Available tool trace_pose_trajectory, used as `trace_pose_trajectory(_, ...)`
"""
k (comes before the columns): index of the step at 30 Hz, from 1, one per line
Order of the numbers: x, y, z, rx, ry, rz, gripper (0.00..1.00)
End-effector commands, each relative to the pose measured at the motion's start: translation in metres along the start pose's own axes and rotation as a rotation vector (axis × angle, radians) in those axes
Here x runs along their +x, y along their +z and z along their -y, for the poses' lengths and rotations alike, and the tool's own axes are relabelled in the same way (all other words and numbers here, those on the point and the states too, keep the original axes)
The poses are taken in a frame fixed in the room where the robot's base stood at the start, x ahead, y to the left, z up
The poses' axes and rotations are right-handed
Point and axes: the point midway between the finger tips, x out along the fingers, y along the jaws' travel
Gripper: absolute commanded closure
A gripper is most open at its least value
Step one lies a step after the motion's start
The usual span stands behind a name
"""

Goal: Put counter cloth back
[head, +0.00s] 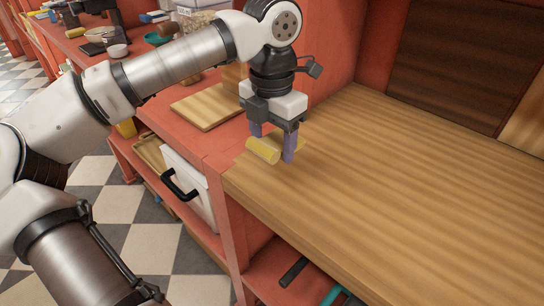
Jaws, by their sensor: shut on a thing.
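The counter cloth (262,150) is a small yellow roll near the left end of the wooden counter (400,180). My gripper (272,146) points down over this end of the counter, with its two purple fingers on either side of the roll. It is shut on the cloth. The cloth looks to be at or just above the counter top; I cannot tell whether it touches. Part of the cloth is hidden behind the near finger.
A wooden board (208,105) lies on the red counter to the left. A white container with a black handle (182,185) stands on the shelf below. Bowls and other items crowd the far red counter. The wooden counter to the right is clear. Dark and teal items lie on the lower shelf.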

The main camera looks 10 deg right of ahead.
Motion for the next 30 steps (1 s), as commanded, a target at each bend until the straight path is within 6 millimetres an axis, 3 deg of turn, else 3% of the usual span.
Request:
trace_pose_trajectory(5, 0.011, 0.0, 0.0, -0.001, 0.001, -0.001, 0.58)
trace_pose_trajectory(13, 0.047, 0.0, 0.0, 0.0, 0.0, 0.0, 0.58)
trace_pose_trajectory(24, 0.053, 0.0, 0.0, -0.001, 0.001, 0.001, 0.58)
trace_pose_trajectory(25, 0.052, 0.0, 0.0, -0.001, 0.001, 0.001, 0.36)
trace_pose_trajectory(30, 0.051, 0.0, 0.0, 0.0, 0.001, 0.0, 0.15)
